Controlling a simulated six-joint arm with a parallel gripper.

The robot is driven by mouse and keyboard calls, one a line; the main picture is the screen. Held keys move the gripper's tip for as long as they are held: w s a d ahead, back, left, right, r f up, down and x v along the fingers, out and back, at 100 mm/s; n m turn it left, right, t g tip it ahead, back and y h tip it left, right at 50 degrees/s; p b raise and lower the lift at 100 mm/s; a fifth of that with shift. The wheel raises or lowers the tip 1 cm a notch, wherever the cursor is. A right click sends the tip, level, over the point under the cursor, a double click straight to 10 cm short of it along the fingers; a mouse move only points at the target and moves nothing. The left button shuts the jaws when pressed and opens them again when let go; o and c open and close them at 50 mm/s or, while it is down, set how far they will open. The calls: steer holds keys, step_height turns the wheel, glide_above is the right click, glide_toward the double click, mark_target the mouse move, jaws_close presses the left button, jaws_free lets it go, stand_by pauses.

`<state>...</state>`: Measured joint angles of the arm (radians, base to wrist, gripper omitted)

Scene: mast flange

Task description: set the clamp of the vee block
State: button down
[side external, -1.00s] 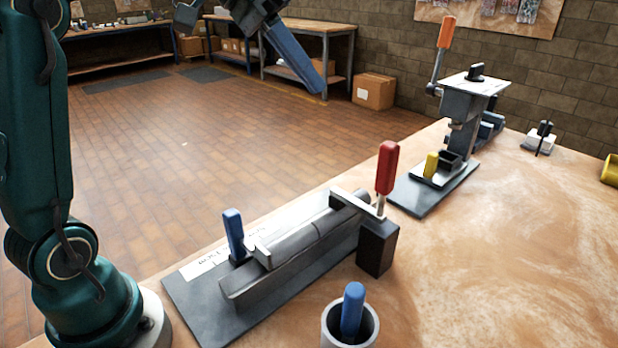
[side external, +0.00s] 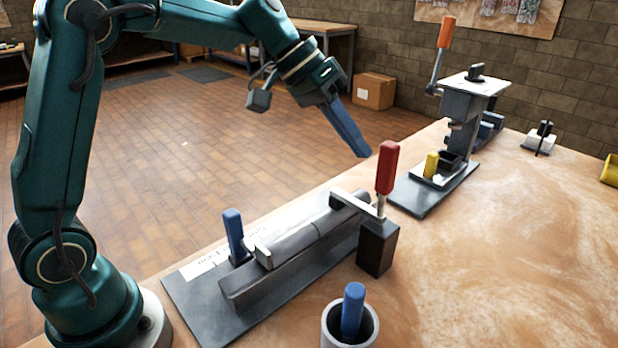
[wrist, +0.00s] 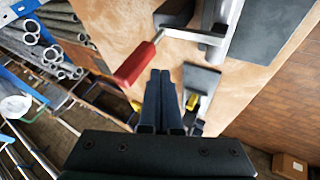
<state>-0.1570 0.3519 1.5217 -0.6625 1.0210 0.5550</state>
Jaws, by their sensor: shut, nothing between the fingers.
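The vee block (side external: 240,297) lies on a dark base plate (side external: 185,308) with a grey round bar (side external: 300,240) in it. At its right end stands a clamp with a red handle (side external: 387,167), a flat metal arm (side external: 357,204) reaching over the bar end, and a black post (side external: 377,248). The red handle stands upright in the side view; it also shows in the wrist view (wrist: 134,64). My gripper (side external: 364,152) is shut and empty, its fingers slanting down, their tips apparently just left of the handle top. Depth between them is unclear. The fingers also show in the wrist view (wrist: 160,76).
A blue handle (side external: 233,232) stands at the vee block's left end. A grey cup (side external: 333,330) holding a blue-handled item stands in front. A fixture with an orange lever (side external: 445,33) and yellow knob stands behind to the right.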

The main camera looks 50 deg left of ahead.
steer(key=shift+d, duration=0.8)
